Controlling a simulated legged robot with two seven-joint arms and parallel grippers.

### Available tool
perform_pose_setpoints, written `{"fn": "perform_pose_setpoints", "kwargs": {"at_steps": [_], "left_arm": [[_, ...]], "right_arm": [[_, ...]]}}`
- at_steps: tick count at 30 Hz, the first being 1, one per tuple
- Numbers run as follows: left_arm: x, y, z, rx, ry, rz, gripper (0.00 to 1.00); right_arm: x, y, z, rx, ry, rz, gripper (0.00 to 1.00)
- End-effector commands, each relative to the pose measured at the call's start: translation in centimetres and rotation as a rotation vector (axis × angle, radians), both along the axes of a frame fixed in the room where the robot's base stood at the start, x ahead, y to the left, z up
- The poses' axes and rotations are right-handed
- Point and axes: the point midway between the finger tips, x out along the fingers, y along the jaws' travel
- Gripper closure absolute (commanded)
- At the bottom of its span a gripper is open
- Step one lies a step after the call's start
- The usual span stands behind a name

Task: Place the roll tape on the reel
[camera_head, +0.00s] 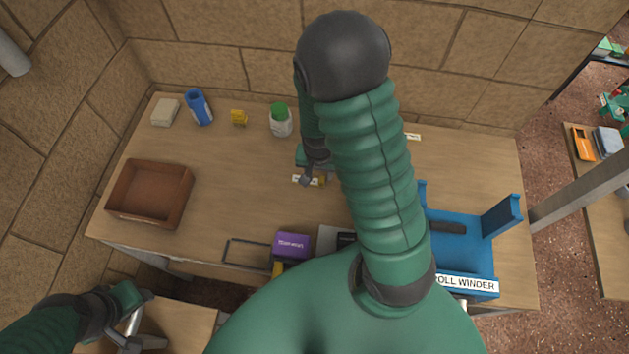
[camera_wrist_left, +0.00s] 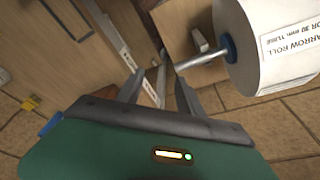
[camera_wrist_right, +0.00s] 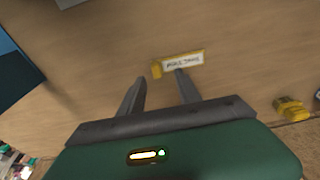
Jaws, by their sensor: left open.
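The roll tape, a small yellow piece with a white printed label (camera_wrist_right: 183,61), lies on the table. It also shows in the head view (camera_head: 297,180), partly covered by my right gripper (camera_head: 308,176). In the right wrist view my right gripper (camera_wrist_right: 158,88) is open and empty, with the tape just beyond its fingertips. A large white paper roll (camera_wrist_left: 268,45) with a blue hub on a metal rod shows in the left wrist view; I cannot tell whether it is the reel. My left gripper (camera_wrist_left: 160,88) is open beside the rod. It is low at the left in the head view (camera_head: 133,325).
The blue roll winder (camera_head: 462,255) stands at the table's right. A brown tray (camera_head: 150,194) is at the left, a purple box (camera_head: 291,245) at the front edge. A blue can (camera_head: 199,107) and a green-lidded jar (camera_head: 281,121) stand at the back. My right arm hides the middle.

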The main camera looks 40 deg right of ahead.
Motion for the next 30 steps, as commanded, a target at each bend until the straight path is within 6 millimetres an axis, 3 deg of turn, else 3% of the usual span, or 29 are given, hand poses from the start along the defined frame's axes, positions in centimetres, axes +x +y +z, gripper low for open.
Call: {"fn": "perform_pose_setpoints", "kwargs": {"at_steps": [6, 14, 24, 30], "left_arm": [[0.0, 0.0, -0.4, 0.0, 0.0, 0.0, 0.56], [0.0, 0.0, -0.4, 0.0, 0.0, 0.0, 0.56], [0.0, 0.0, -0.4, 0.0, 0.0, 0.0, 0.56], [0.0, 0.0, -0.4, 0.0, 0.0, 0.0, 0.56]], "right_arm": [[0.0, -0.8, -3.9, 0.001, 0.005, -0.001, 0.6], [0.1, -0.9, -4.6, 0.0, 0.001, 0.0, 0.6], [0.1, -0.9, -4.6, 0.0, 0.001, 0.0, 1.0], [0.1, -0.9, -4.6, 0.0, 0.001, 0.0, 1.0]]}}
